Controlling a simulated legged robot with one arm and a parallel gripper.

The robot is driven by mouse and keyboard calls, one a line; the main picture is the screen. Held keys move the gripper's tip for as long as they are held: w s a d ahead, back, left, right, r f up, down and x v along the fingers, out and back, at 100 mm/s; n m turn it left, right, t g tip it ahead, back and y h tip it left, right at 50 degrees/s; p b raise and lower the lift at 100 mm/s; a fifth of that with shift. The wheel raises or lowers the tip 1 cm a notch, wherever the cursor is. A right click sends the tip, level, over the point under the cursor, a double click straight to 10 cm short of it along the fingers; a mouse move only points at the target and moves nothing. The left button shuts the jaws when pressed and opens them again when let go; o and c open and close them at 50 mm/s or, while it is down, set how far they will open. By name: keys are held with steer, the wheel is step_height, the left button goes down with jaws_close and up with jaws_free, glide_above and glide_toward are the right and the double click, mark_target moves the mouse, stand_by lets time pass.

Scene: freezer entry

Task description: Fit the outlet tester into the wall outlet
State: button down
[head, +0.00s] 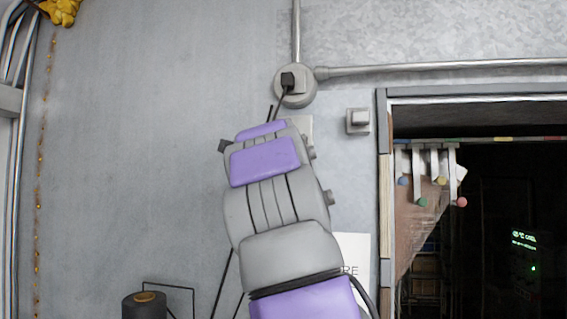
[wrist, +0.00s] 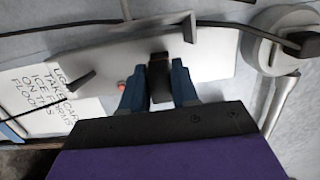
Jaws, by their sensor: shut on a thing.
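In the wrist view my gripper (wrist: 158,76) has its two blue fingers closed on a small black block, the outlet tester (wrist: 158,80). The tester's far end overlaps a pale plate, apparently the wall outlet (wrist: 216,56). I cannot tell whether the tester touches the plate or is seated in it, and the sockets are not visible. In the head view my arm covers the gripper, the tester and most of the plate; only a plate edge (head: 303,124) shows beside the arm.
A round junction box (head: 296,98) with a black plug (head: 287,81) and cable sits just above. A small switch box (head: 358,121) and the dark freezer doorway (head: 470,230) are to the right. A printed sign (wrist: 45,98) is beside the plate. A black cable crosses near the plate.

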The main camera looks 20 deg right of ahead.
steer(key=shift+w+a, duration=0.1)
steer(key=shift+w, duration=0.2)
steer(key=shift+w+d, duration=0.1)
steer(key=shift+d, duration=0.25)
steer(key=shift+s, duration=0.25)
steer(key=shift+s+a, duration=0.2)
steer(key=shift+a, duration=0.05)
steer(key=shift+s+d+b, duration=0.25)
steer(key=shift+d+b, duration=0.1)
steer(key=shift+d, duration=0.1)
stand_by(0.4)
stand_by(1.0)
